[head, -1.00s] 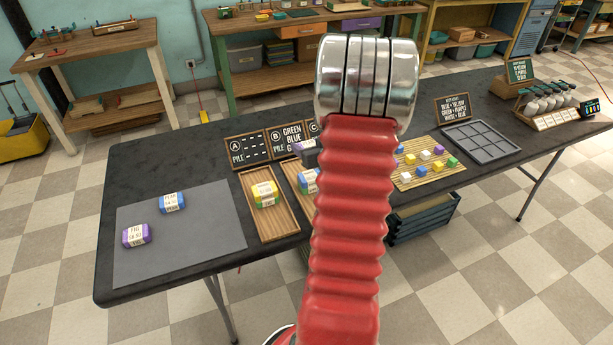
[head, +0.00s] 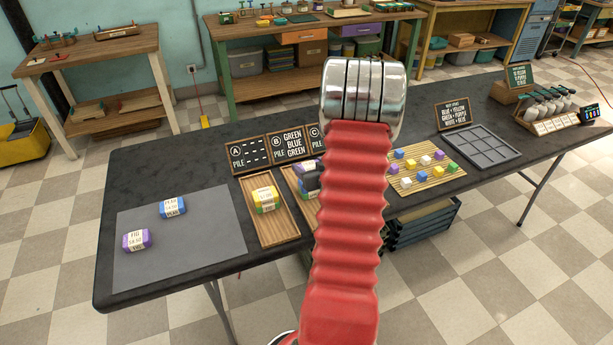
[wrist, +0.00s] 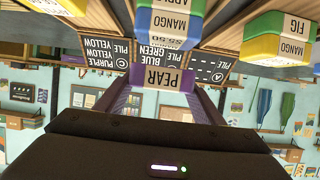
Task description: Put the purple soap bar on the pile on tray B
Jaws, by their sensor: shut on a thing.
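My gripper (wrist: 165,92) is shut on a purple soap bar (wrist: 168,77) labelled PEAR, seen in the upside-down wrist view. The bar is just above the pile on tray B; whether it touches is unclear. The pile's top bar is blue (wrist: 170,28), labelled MANGO, with a green bar (wrist: 172,4) under it. In the head view my dark gripper (head: 313,181) is low over tray B (head: 290,178), partly behind my red arm. The held bar is not clear there. Sign B (head: 289,143) reads green, blue, green.
Tray A (head: 274,230) holds a yellow and green pile (head: 266,199). A purple FIG bar (head: 137,240) and a blue PEAR bar (head: 173,207) lie on the grey mat (head: 190,250). Signs stand close behind the trays. A cube board (head: 425,180) is at the right.

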